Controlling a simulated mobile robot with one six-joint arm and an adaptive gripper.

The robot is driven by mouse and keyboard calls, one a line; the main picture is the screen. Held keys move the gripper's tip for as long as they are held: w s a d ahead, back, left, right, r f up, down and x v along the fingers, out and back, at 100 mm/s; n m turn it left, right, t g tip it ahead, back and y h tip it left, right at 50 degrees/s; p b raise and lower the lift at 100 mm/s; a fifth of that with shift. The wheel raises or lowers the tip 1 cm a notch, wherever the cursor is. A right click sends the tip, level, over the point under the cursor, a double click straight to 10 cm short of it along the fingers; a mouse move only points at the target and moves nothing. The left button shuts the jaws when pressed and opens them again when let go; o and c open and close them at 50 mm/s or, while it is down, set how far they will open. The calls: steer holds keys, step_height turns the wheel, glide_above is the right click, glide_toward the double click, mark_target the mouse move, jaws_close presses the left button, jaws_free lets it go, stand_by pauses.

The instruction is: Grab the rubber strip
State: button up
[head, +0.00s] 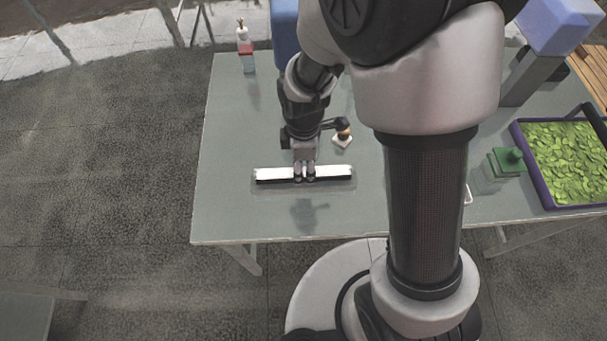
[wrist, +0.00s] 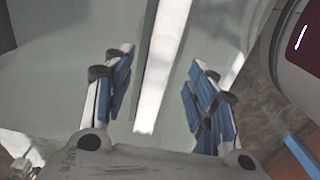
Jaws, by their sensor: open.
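The rubber strip (head: 272,174) is a long narrow bar, white on top with a black lower side, lying left to right on the grey table. My gripper (head: 305,173) points down at the middle of the strip, its fingers at the near side of the bar in the head view. In the wrist view the strip (wrist: 158,75) runs as a white band between the two blue-padded fingers of my open gripper (wrist: 165,56). There is a gap on both sides of the strip. How far the fingertips are above the table is hard to tell.
A small white and brown object (head: 343,138) stands just behind the strip. A bottle with red contents (head: 246,48) is at the back left. A purple-rimmed tray (head: 536,177) of green leaves and a green-topped container (head: 507,162) are at the right. The table's left side is clear.

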mark_target(304, 172)
steer(key=shift+f+b, duration=0.3)
steer(key=shift+f, duration=1.3)
steer(key=shift+c, duration=0.2)
jaws_close()
